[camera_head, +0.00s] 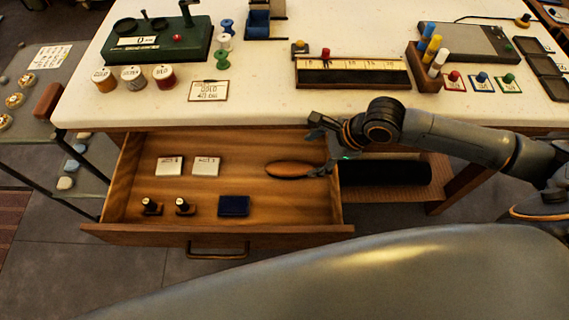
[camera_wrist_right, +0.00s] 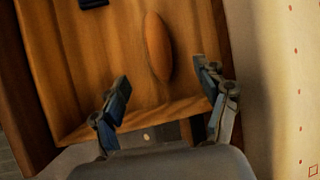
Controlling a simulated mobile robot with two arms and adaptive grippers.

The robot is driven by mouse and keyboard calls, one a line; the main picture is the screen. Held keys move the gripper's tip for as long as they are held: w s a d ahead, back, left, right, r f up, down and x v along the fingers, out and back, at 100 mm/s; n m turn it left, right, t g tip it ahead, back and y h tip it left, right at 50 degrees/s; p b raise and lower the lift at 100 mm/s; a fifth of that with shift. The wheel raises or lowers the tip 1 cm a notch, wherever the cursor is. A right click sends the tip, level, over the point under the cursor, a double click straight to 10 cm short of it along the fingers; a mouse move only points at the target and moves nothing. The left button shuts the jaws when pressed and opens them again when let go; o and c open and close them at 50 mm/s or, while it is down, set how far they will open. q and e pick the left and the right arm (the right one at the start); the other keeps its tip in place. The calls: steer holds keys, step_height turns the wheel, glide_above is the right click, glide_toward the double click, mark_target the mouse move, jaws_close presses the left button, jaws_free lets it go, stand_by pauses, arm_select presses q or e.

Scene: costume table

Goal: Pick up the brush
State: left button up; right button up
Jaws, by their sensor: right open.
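The brush (camera_head: 288,169) is a brown oval lying in the right part of the open wooden drawer (camera_head: 218,236). Only its smooth brown back shows; bristles are not visible. In the wrist view the brush (camera_wrist_right: 158,46) lies on the drawer floor, beyond the fingertips and between their lines. My right gripper (camera_head: 322,148) is at the drawer's right side, just right of the brush. In the wrist view my right gripper (camera_wrist_right: 164,80) is open and empty, its two fingers wide apart. My left gripper is not in view.
The drawer also holds two white cards (camera_head: 188,166), two small stamps (camera_head: 166,206) and a dark blue pad (camera_head: 234,206). The white tabletop (camera_head: 250,100) overhangs the drawer's back, with spools (camera_head: 133,78) and a labelled box (camera_head: 350,78) on it.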

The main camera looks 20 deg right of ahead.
glide_toward(291, 168)
steer(key=shift+w+a+f, duration=0.35)
steer(key=shift+w+f, duration=0.15)
steer(key=shift+f, duration=0.1)
steer(key=shift+w+a+f, duration=0.35)
steer(key=shift+w+f, duration=0.1)
steer(key=shift+f, duration=0.15)
steer(key=shift+w+a+f, duration=0.1)
steer(key=shift+a+f, duration=0.1)
steer(key=shift+f, duration=0.1)
steer(key=shift+w+a+f, duration=0.1)
steer(key=shift+a+f, duration=0.1)
steer(key=shift+f, duration=0.3)
steer(key=shift+a+f, duration=0.2)
steer(key=shift+f, duration=0.3)
steer(key=x, duration=0.2)
steer(key=shift+f, duration=0.3)
steer(key=shift+w+a+f, duration=0.15)
steer(key=shift+a+f, duration=0.05)
steer(key=shift+f, duration=0.1)
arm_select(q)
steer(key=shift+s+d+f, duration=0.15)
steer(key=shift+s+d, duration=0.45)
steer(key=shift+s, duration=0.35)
arm_select(e)
steer(key=c, duration=1.3)
